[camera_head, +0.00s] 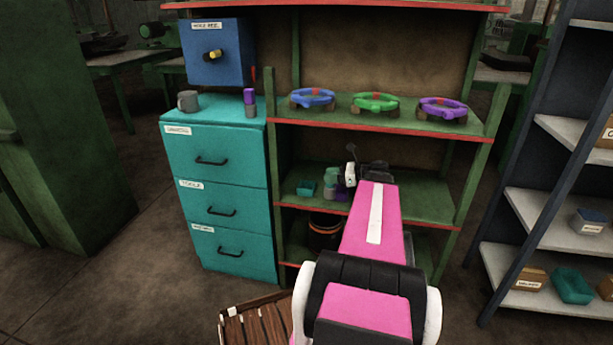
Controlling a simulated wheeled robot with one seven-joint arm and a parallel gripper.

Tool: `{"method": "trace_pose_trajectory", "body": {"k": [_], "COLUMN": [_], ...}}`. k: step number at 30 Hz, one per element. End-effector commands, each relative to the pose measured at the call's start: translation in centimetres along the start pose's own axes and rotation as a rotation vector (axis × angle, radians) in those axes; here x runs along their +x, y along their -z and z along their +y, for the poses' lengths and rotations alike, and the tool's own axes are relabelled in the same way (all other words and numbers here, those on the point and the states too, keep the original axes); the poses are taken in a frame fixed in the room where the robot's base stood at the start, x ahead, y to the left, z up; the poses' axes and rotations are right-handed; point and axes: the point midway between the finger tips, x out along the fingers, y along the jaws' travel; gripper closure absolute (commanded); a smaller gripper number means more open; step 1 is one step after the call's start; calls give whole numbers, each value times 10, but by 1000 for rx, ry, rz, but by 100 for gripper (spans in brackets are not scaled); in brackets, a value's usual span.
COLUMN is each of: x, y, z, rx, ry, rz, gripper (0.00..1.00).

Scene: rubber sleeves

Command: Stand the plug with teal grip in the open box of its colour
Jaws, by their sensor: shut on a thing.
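The plug with teal grip (331,174) shows upright on the middle shelf level, teal on top with a grey lower part. My gripper (342,176) reaches in from the right and is shut on it; the far finger is hard to make out. A small teal open box (305,188) sits on the shelf just left of the plug, apart from it. Whether the plug's lower end touches the shelf I cannot tell. A small purple thing (341,191), partly hidden, is right behind or beside the plug.
The green shelf (430,207) has an upper board with blue, green and purple wheels (375,103). A teal drawer cabinet (215,185) at left bears a grey mug (188,101) and a purple-topped plug (250,103). A dark bucket (324,232) and a wooden crate (255,325) are lower.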

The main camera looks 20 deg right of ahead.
Motion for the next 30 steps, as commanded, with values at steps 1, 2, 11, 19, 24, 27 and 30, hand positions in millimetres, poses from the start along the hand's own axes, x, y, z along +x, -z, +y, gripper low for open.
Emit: {"method": "trace_pose_trajectory", "body": {"k": [1, 2, 11, 19, 24, 27, 30], "x": [11, 17, 72, 95, 105, 110, 113], "y": [-2, -3, -14, -20, -21, -12, 2], "z": [-10, -13, -51, -66, -73, -74, -74], "rx": [-1, 0, 0, 0, 0, 3, 3], "ry": [-2, -2, -1, 2, 0, 1, 1], "rz": [-1, -1, 0, -1, -1, 0, 0], "gripper": [100, 100, 100, 100, 100, 100, 100]}}
